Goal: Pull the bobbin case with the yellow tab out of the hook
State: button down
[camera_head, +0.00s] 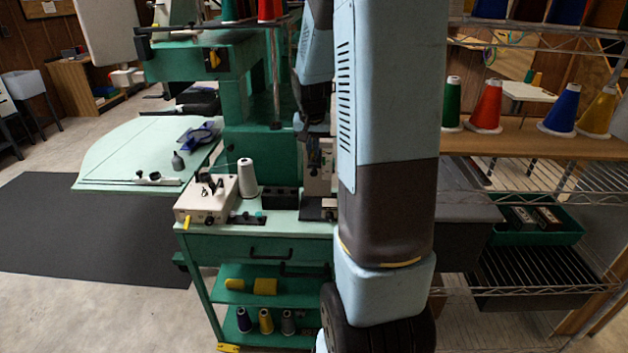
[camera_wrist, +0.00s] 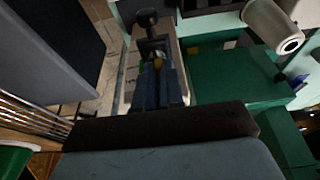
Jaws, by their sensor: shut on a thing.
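My gripper (camera_wrist: 157,70) points away in the wrist view, its dark fingers close together on a small yellow tab (camera_wrist: 159,63). The bobbin case behind the tab is mostly hidden by the fingers. A dark round-headed part (camera_wrist: 148,20), possibly of the hook, lies just beyond the fingertips; I cannot tell how far the case sits in it. In the head view my gripper (camera_head: 316,155) points down in front of a pale upright unit (camera_head: 316,182) on the green cart; the tab and case cannot be made out there.
The green cart (camera_head: 262,248) also carries a white box (camera_head: 207,200), a white thread cone (camera_head: 247,180) and a black tray (camera_head: 281,198), left of the gripper. The green machine (camera_head: 245,140) stands behind. A wire shelf with coloured thread cones (camera_head: 487,106) is at the right.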

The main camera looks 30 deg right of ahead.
jog(key=shift+r, duration=0.35)
jog(key=shift+r, duration=2)
